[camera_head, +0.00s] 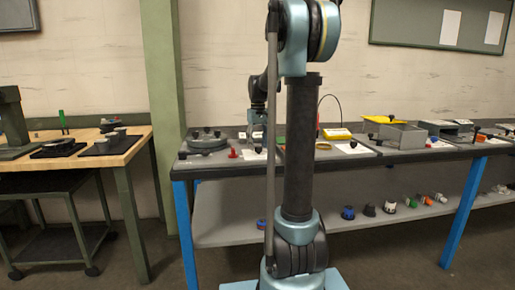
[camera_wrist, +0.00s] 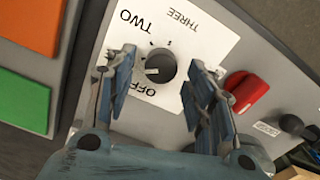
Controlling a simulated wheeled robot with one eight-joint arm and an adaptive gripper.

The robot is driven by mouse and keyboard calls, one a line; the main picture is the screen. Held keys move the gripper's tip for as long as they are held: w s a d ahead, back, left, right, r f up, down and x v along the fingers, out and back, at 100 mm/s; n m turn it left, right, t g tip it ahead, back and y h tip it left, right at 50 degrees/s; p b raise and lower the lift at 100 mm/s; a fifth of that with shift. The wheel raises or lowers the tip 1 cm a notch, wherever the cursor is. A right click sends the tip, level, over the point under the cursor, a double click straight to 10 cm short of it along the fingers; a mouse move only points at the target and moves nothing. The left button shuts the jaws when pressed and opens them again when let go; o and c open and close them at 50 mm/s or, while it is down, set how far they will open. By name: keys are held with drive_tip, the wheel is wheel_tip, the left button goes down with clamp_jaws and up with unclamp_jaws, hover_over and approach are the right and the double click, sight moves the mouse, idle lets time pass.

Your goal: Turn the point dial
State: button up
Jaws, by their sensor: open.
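In the wrist view a black round dial (camera_wrist: 160,65) with a pale pointer mark sits on a white label plate (camera_wrist: 199,43) that reads OFF, TWO and THREE. The pale mark lies on the lower left side of the dial. My gripper (camera_wrist: 160,72) is open, with one finger to the left of the dial and one to the right. A gap shows between the dial and each finger in the picture; I cannot tell the height of the fingertips over it. In the head view my gripper (camera_head: 257,117) hangs over the left part of the bench, and the dial is not clear there.
A red knob (camera_wrist: 246,91) and a small black knob (camera_wrist: 291,124) stand to the right of the dial. Orange (camera_wrist: 32,22) and green (camera_wrist: 22,101) pads lie at the left. In the head view the long bench (camera_head: 345,160) holds trays and fixtures, and a wooden table (camera_head: 130,150) stands left.

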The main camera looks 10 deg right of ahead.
drive_tip(key=shift+f, duration=0.7)
drive_tip(key=shift+c, duration=0.6)
drive_tip(key=c, duration=0.9)
drive_tip(key=shift+c, duration=0.2)
drive_tip(key=m, duration=0.5)
drive_tip(key=shift+d+m, duration=0.1)
drive_tip(key=shift+m, duration=0.2)
drive_tip(key=m, duration=0.6)
drive_tip(key=shift+d, duration=0.1)
